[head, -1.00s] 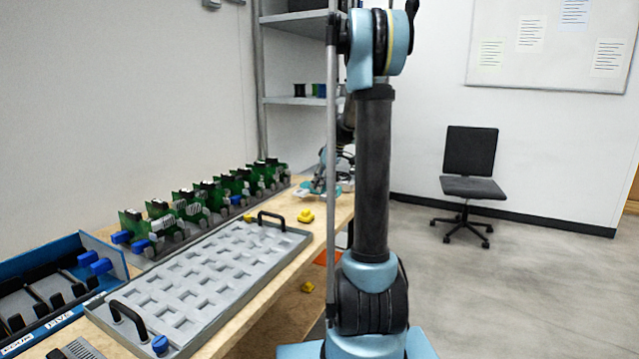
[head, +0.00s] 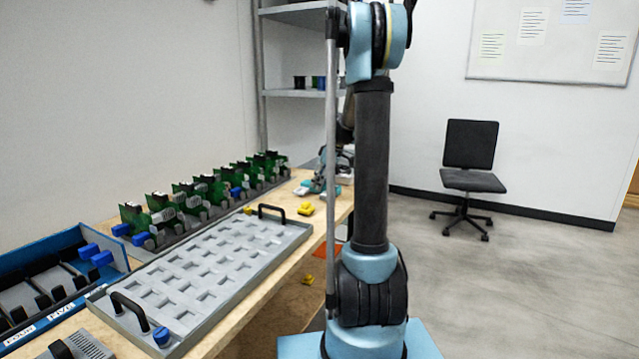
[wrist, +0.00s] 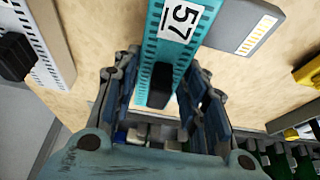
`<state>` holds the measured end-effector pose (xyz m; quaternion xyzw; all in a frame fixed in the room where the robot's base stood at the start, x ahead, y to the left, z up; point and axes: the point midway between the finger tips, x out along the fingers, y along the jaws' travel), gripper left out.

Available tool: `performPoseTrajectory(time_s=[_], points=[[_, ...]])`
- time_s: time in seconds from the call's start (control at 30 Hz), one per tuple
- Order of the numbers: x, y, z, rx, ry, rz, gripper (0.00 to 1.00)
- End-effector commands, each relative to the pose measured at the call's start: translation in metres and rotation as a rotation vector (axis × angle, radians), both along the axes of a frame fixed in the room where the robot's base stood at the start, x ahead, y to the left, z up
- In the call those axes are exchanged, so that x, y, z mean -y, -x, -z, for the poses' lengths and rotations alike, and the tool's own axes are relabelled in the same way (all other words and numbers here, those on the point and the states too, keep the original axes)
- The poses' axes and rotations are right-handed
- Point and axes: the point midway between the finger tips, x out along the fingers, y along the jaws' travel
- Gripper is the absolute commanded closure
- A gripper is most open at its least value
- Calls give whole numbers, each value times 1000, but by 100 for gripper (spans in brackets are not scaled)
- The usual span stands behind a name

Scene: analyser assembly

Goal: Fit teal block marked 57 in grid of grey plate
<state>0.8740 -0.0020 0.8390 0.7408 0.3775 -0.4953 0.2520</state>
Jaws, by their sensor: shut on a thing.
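The teal block marked 57 (wrist: 157,50) is in the wrist view, its white label near the top of the picture. My gripper (wrist: 160,78) is shut on it, with a dark finger on each side. The block's far end runs out of the top of that view. In the head view, the grey plate (head: 128,283) lies on the wooden bench, with a grid of recesses, a black handle at each end and a blue knob at its near corner. My upright arm stands right of the plate and partly hides the far bench end.
A row of green circuit boards (head: 190,200) stands along the wall behind the plate. A blue bin (head: 60,330) with black and blue parts is at the near left. Yellow pieces (head: 305,209) lie beyond the plate.

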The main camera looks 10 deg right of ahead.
Motion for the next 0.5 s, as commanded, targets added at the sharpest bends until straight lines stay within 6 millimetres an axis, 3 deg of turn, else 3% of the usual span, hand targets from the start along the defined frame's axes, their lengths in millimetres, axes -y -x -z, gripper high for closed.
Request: performPoseTrajectory(time_s=[0.1, 0.13, 0.2, 0.5], points=[[0, 0, 0, 0, 0, 0, 91], [0, 0, 0, 0, 0, 0, 54], [0, 0, 0, 0, 0, 0, 38], [0, 0, 0, 0, 0, 0, 37]])
